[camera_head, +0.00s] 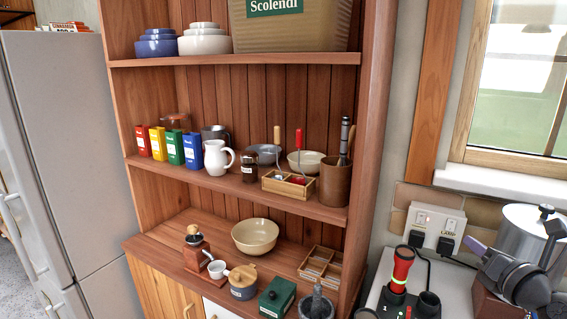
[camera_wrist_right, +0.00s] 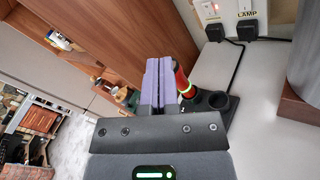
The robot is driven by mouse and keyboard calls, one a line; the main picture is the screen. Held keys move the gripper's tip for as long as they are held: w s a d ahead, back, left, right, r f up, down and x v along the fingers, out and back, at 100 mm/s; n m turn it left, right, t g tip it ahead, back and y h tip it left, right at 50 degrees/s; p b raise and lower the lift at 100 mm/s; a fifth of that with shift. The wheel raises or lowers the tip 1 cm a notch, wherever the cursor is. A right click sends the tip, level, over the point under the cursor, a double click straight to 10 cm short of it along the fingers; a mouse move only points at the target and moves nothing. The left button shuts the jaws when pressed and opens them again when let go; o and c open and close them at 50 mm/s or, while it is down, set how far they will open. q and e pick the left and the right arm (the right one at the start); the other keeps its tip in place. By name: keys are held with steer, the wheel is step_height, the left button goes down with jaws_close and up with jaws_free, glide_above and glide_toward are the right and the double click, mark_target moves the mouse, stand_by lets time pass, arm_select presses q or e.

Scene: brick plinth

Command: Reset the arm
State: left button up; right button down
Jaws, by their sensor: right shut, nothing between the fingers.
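My right gripper (camera_head: 466,241) is at the lower right of the head view, above the white counter. Its purple fingers also show in the wrist view (camera_wrist_right: 158,62), pressed together with nothing between them. My right arm's dark links are behind it. A red and black torch (camera_head: 401,268) stands upright to the left of the gripper in the head view; it also shows just right of the fingers in the wrist view (camera_wrist_right: 184,82), partly hidden by them. My left gripper is in neither view.
A steel pot (camera_head: 515,238) stands behind my right arm. A socket box (camera_head: 435,226) with plugs and black cables is on the wall. A wooden shelf unit (camera_head: 250,199) with jars, bowls and boxes fills the middle. A fridge (camera_head: 65,130) is at left.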

steer(key=s+a+f+m+g+h, duration=0.3)
steer(key=s+a+f+m+g, duration=0.3)
steer(key=s+f+m, duration=0.55)
steer(key=s+a+f+m+g+h, duration=0.2)
steer(key=s+a+f+m+g, duration=0.2)
steer(key=s+a+f+m, duration=1)
steer(key=s+r+m+g+y, duration=0.3)
steer(key=s+r+m+g, duration=0.15)
steer(key=s, duration=0.25)
steer(key=s+f+g+b, duration=0.1)
steer(key=s+f+b, duration=0.15)
steer(key=f, duration=0.95)
steer(key=s+f+b, duration=0.1)
steer(key=f+b, duration=0.2)
steer(key=f, duration=0.8)
arm_select(q)
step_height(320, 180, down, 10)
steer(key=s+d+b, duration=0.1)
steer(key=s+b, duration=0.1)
steer(key=b, duration=0.2)
arm_select(e)
steer(key=s+d+f+g, duration=0.1)
steer(key=s+d+f, duration=0.1)
steer(key=s+f, duration=0.5)
steer(key=s+d+f+g, duration=0.1)
steer(key=s+d+f, duration=0.2)
steer(key=s+f, duration=0.5)
steer(key=shift+d+f+n+h, duration=0.15)
steer(key=shift+n+h, duration=0.15)
steer(key=shift+h, duration=0.1)
